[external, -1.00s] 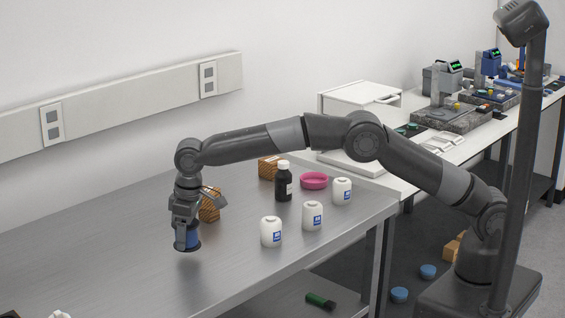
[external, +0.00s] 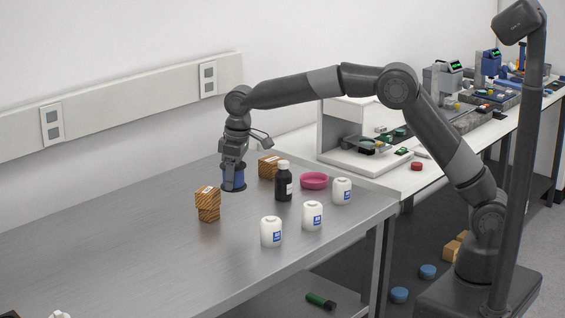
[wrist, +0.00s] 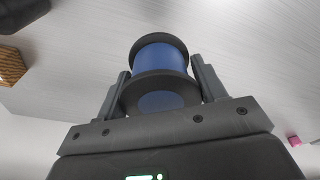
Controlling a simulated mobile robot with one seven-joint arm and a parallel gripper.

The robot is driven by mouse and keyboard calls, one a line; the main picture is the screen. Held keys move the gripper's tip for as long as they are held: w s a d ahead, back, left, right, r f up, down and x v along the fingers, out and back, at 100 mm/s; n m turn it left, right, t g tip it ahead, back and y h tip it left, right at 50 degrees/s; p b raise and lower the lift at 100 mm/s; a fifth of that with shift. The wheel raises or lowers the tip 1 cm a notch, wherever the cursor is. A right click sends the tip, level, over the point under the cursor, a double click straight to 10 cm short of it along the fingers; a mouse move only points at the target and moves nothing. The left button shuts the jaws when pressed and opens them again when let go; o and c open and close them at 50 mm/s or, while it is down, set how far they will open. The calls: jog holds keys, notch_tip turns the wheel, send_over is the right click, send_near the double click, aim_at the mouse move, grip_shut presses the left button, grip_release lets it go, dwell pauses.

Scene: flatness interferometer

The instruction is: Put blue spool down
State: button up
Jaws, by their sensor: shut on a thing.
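The blue spool (external: 233,178) has a blue middle and dark flanges. My gripper (external: 233,166) is shut on it and holds it above the metal table (external: 130,250), near the table's back part. In the wrist view the blue spool (wrist: 160,60) sits between the two fingers of my gripper (wrist: 160,85). The height of the spool over the table is hard to judge.
White jars (external: 271,232) stand nearer the front edge. The table's left half is mostly clear.

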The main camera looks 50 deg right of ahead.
jog(key=d, duration=0.7)
send_over(253, 212)
notch_tip(253, 212, down, 5)
jog(key=shift+s+d+r, duration=0.1)
jog(key=shift+d, duration=0.05)
jog(key=shift+f, duration=2.8)
jog(key=shift+f, duration=0.2)
jog(key=o, duration=1.1)
notch_tip(253, 212, up, 12)
jog(key=s, duration=0.1)
jog(key=shift+s+d+r, duration=0.15)
jog(key=shift+d+r, duration=0.05)
jog(key=shift+d, duration=0.2)
